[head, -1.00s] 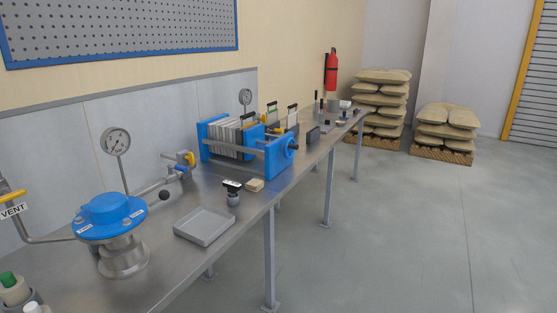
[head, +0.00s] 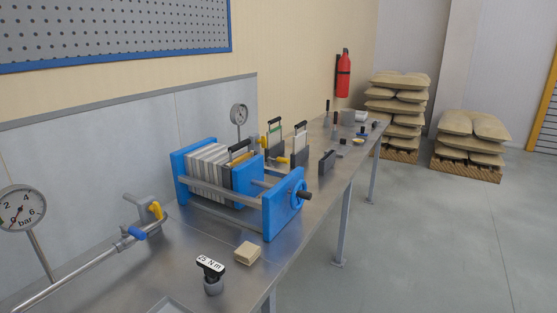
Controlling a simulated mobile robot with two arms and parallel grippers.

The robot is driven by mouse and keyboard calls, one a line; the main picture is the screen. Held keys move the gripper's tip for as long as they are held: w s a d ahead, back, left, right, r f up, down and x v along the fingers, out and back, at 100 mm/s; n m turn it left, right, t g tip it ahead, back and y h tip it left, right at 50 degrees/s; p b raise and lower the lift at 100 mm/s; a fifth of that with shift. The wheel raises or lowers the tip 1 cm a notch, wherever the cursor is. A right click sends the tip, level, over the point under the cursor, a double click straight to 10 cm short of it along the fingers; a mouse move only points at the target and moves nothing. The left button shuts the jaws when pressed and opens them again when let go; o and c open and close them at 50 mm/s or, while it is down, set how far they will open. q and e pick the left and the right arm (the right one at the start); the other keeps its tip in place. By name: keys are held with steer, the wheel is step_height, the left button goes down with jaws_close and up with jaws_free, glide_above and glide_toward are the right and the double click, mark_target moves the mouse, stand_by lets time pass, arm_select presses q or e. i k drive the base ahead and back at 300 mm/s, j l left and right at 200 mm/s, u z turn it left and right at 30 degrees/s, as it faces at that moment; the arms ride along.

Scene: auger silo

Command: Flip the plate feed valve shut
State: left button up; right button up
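A pipe (head: 72,277) runs along the bench from the lower left to a valve body near the blue plate press (head: 283,209). On that valve body are a yellow lever (head: 155,210), standing roughly upright, and a blue handle (head: 137,233), lying slanted. I cannot read a label that says which is the plate feed valve. Neither of my grippers is in view.
The steel bench (head: 210,245) holds a pressure gauge (head: 22,210) at left, a torque tool marked 25 Nm (head: 212,275) and a beige block (head: 248,253). Smaller tools lie at its far end. The floor (head: 430,250) to the right is clear. Stacked sacks (head: 398,95) stand at the back.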

mark_target(283, 160)
steer(key=i+l, duration=0.45)
steer(key=i+l+u, duration=0.15)
steer(key=i+l, duration=0.75)
steer(key=l, duration=0.15)
steer(key=i+l+u, duration=0.1)
steer(key=i+l, duration=0.35)
steer(key=i+l+u, duration=0.1)
steer(key=i+l, duration=0.3)
steer(key=l, duration=0.2)
